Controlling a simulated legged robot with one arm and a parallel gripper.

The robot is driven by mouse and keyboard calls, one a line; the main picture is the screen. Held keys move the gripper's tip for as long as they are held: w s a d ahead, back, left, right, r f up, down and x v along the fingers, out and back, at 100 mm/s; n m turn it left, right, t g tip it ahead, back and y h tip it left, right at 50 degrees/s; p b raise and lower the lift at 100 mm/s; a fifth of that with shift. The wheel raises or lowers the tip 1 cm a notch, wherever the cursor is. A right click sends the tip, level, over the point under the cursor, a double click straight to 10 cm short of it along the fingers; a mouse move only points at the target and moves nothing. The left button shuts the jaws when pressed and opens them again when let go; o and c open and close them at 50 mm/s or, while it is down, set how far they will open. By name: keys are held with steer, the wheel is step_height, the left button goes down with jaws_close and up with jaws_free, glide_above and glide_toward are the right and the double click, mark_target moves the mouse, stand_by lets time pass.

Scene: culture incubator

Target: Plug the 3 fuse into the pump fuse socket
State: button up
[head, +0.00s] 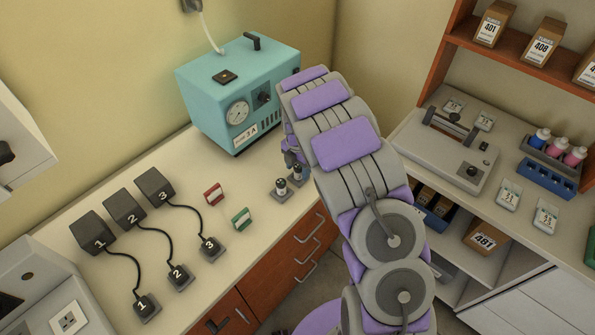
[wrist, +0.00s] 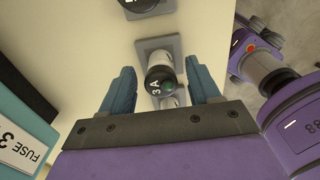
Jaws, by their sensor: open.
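A dark-capped fuse marked 3 A (wrist: 160,80) stands upright in a grey holder (wrist: 150,48) in the wrist view. My gripper (wrist: 160,66) is open, with one blue finger on each side of this fuse; whether they touch it I cannot tell. Another fuse (wrist: 138,5) is cut off at the top edge. In the head view two fuses stand on the counter, one at left (head: 281,188); my arm hides most of my gripper there. The teal pump box (head: 215,100) stands behind, with a dark square socket-like fitting (head: 225,77) on top. Its FUSE 3 label (wrist: 20,145) shows in the wrist view.
Red (head: 213,194) and green (head: 240,218) blocks lie on the counter left of the fuses. Several numbered black adapters with cords, such as adapter 3 (head: 155,186), are further left. A grey device (head: 445,150) and shelves stand at right.

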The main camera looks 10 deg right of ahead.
mark_target(298, 166)
steer(key=shift+f, duration=0.8)
steer(key=shift+p, duration=0.4)
stand_by(0.8)
jaws_close()
stand_by(0.4)
steer(key=shift+r, duration=0.1)
steer(key=shift+r+p, duration=1)
steer(key=shift+r, duration=1.9)
